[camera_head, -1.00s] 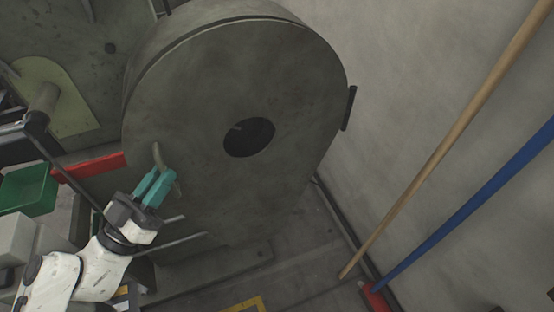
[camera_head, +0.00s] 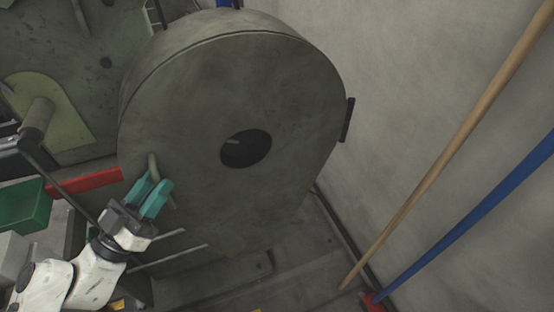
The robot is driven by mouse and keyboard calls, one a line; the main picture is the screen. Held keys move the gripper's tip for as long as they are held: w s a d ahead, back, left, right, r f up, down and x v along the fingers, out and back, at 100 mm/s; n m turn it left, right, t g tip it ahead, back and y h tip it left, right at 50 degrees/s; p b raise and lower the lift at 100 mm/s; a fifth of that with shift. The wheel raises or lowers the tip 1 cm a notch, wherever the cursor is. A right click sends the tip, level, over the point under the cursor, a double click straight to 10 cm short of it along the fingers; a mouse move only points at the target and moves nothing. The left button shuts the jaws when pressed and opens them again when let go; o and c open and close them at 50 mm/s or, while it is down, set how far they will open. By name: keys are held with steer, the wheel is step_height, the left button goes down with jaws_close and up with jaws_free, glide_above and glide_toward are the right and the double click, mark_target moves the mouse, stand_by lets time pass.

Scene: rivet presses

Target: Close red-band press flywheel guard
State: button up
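The flywheel guard (camera_head: 270,95) is a large grey rounded cover with a dark round hole in its face. It fills the middle of the view and stands against the press body. A black hinge-like part (camera_head: 347,120) shows at its right edge. My gripper (camera_head: 156,184), with teal fingers, is at this handle, with the handle's lower part between or behind the fingers. I cannot tell whether the fingers grip it. A red band (camera_head: 85,181) runs along the press body to the left.
A grey wall stands close on the right. A wooden pole (camera_head: 440,150) and a blue pole (camera_head: 470,212) lean there. A green bin (camera_head: 25,204) is at the left edge. Some floor is clear below the guard.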

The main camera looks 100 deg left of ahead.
steer(key=v, duration=1.1)
steer(key=shift+b, duration=0.45)
